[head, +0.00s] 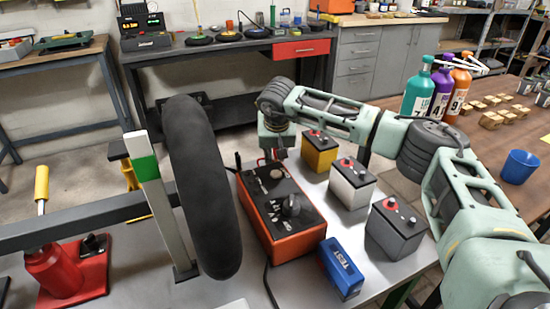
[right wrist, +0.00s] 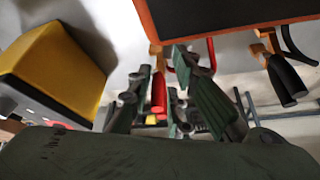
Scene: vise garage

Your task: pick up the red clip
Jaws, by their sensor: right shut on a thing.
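The red clip (right wrist: 158,92) shows in the right wrist view between the two dark green fingers of my right gripper (right wrist: 164,72). The fingers are closed on it. A copper-coloured jaw shows at its upper end, close to the edge of the orange box. In the head view my right gripper (head: 274,152) points down behind the orange battery tester (head: 283,210), with a bit of red at its tips. The arm link and gripper hide most of the clip there. My left gripper is not in view.
A yellow battery (head: 320,154), a white battery (head: 350,187) and a grey battery (head: 394,232) stand right of the tester. A blue TEST box (head: 341,270) lies in front. A tall black rounded shape (head: 203,190) stands left. A black-handled clip (right wrist: 284,78) hangs nearby.

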